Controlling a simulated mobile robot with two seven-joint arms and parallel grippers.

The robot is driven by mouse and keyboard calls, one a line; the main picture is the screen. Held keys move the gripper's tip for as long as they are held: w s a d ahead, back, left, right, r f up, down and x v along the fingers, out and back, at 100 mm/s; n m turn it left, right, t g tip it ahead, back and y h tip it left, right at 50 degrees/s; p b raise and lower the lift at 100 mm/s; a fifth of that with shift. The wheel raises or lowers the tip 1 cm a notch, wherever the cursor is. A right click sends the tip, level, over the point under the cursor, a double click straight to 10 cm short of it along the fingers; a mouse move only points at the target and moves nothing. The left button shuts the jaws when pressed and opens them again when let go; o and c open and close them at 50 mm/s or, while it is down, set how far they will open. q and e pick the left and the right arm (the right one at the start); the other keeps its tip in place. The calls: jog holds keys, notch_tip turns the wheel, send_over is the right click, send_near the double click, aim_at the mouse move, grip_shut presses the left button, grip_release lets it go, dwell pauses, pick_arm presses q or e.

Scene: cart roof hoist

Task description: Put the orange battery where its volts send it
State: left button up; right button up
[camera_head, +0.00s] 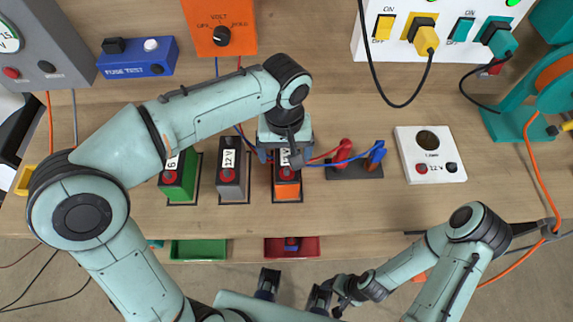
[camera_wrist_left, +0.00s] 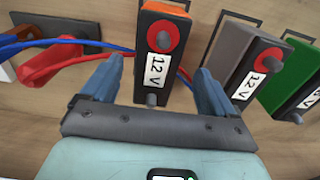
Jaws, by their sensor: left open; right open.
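The orange battery (camera_head: 287,183) stands in a dark-framed slot on the bench, at the right end of a row of three. Its black face has a red terminal, a grey terminal and a label reading 12 V, clearest in the left wrist view (camera_wrist_left: 164,45). My left gripper (camera_head: 285,155) is open over it. In the left wrist view its blue fingers (camera_wrist_left: 157,75) lie one on each side of the battery; I cannot tell whether they touch it. My right gripper (camera_head: 294,290) is open and empty at the bottom, off the bench's front edge.
A grey 12 V battery (camera_head: 229,180) and a green battery (camera_head: 178,180) stand to the left. Red and blue probes (camera_head: 355,165) with wires sit close right. A green tray (camera_head: 198,250) and a red tray (camera_head: 291,253) are at the front edge. A white 12 V box (camera_head: 430,155) lies right.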

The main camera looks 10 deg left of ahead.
aim_at(286, 163)
pick_arm(q)
jog(key=shift+w+f, duration=0.2)
jog(key=shift+f, duration=1.35)
jog(key=shift+w+f, duration=0.2)
jog(key=shift+f, duration=1.3)
grip_shut()
jog(key=shift+w+r, duration=0.1)
jog(key=shift+r, duration=0.05)
